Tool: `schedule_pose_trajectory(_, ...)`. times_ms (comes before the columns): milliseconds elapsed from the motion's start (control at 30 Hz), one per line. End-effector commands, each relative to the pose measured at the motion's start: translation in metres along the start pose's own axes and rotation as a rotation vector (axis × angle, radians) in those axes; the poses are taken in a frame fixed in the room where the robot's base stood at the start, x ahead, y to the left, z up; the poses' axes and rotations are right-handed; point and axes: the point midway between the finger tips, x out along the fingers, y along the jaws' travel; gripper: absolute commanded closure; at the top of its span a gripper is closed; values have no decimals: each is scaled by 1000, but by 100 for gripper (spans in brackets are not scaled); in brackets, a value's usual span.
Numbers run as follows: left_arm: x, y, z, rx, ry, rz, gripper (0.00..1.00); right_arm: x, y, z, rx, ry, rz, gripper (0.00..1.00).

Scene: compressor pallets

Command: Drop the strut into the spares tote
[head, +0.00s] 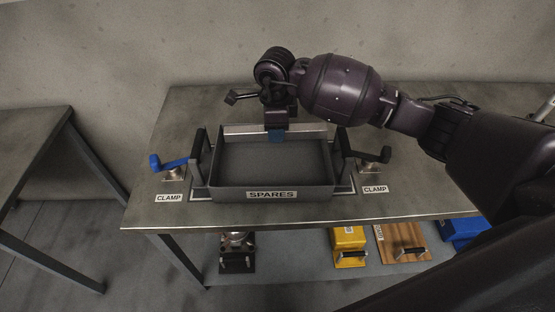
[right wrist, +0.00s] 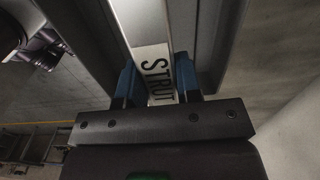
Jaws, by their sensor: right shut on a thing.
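The strut (head: 306,128) is a pale grey bar lying crosswise in the head view, along the back of the spares tote. My right gripper (head: 276,133) is shut on it near its middle. In the right wrist view the strut (right wrist: 140,30) runs between the two blue fingertips, with its STRUT label facing the camera. The spares tote (head: 272,195) is a dark grey open box with a SPARES label on its front wall. Its visible floor is empty. I cannot tell whether the strut is above or below the tote's back rim. My left gripper is not in view.
The tote stands on a grey table (head: 420,195). A lower shelf holds a yellow box (head: 348,240), a wooden block (head: 393,236) and a blue item. Another table (head: 30,150) stands at left.

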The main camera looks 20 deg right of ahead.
Motion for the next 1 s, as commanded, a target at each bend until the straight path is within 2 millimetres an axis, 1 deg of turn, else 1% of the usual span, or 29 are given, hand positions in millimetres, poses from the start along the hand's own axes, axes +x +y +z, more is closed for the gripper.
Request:
schedule_pose_trajectory(33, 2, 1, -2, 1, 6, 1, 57, 6, 0, 0, 0, -1, 2, 100)
schedule_pose_trajectory(100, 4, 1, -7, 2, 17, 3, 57, 8, 0, 0, 0, -1, 0, 100)
schedule_pose_trajectory(200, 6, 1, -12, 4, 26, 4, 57, 8, 0, 0, -1, -1, -1, 100)
schedule_pose_trajectory(367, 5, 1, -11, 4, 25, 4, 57, 7, 0, 0, 0, -1, -3, 100)
schedule_pose_trajectory(400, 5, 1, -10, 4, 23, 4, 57, 7, 0, 0, 0, -1, -3, 67)
schedule_pose_trajectory(467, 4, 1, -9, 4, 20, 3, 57, 7, 0, 0, 0, -1, -2, 58)
schedule_pose_trajectory(500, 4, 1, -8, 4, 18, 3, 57, 7, 0, 0, 0, -1, -2, 52)
schedule_pose_trajectory(600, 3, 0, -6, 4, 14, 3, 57, 7, 0, 0, 0, -1, -2, 39)
schedule_pose_trajectory(867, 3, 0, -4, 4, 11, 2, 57, 8, 0, 0, 0, 0, -1, 39)
schedule_pose_trajectory(1000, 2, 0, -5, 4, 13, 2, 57, -2, -1, 0, 0, -1, -3, 39)
